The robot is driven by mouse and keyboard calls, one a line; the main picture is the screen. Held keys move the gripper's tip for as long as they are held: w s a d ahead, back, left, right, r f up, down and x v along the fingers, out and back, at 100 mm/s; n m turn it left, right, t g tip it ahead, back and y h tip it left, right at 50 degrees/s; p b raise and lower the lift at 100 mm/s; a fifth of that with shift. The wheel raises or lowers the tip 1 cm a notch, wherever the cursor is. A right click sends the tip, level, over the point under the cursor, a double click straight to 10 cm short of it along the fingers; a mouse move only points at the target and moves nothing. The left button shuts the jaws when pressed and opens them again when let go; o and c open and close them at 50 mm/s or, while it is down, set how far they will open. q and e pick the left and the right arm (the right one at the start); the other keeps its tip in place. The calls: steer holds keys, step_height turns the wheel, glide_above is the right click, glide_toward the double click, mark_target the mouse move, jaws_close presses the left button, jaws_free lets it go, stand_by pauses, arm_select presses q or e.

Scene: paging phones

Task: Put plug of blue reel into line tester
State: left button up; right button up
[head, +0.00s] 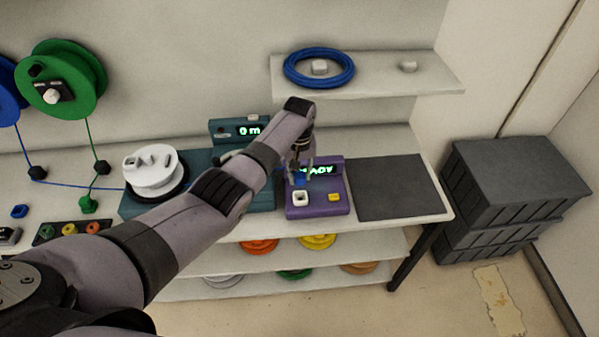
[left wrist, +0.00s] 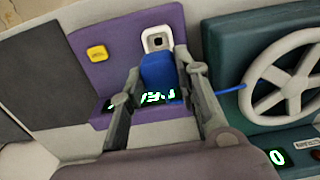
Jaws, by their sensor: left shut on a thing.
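The purple line tester (head: 318,209) sits on the bench with a lit green display, a yellow button (head: 333,197) and a white socket (head: 300,197); the socket also shows in the left wrist view (left wrist: 157,38). My left gripper (head: 300,174) is above the tester, shut on the blue plug (left wrist: 158,72). In the left wrist view the plug's tip is at the socket's near edge; I cannot tell whether it touches or enters. Blue cable (left wrist: 232,89) runs from the plug toward the teal machine. The blue reel (head: 7,88) is cut off at the left edge. My right gripper is out of view.
The teal machine (head: 262,196) with a white reel (head: 155,172) stands left of the tester, partly behind my left arm. A dark mat (head: 399,188) lies empty to the right. A shelf (head: 405,86) with a blue coil (head: 318,84) hangs above. A green reel (head: 88,72) is on the wall.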

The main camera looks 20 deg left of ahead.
mark_target(300, 183)
arm_select(q)
steer(key=shift+d+f+b, duration=0.1)
steer(key=shift+f+b, duration=1.7)
steer(key=shift+f, duration=0.55)
steer(key=shift+f+b, duration=0.85)
steer(key=shift+f, duration=0.45)
steer(key=o, duration=1.1)
steer(key=shift+c, duration=0.2)
steer(key=shift+o, duration=0.3)
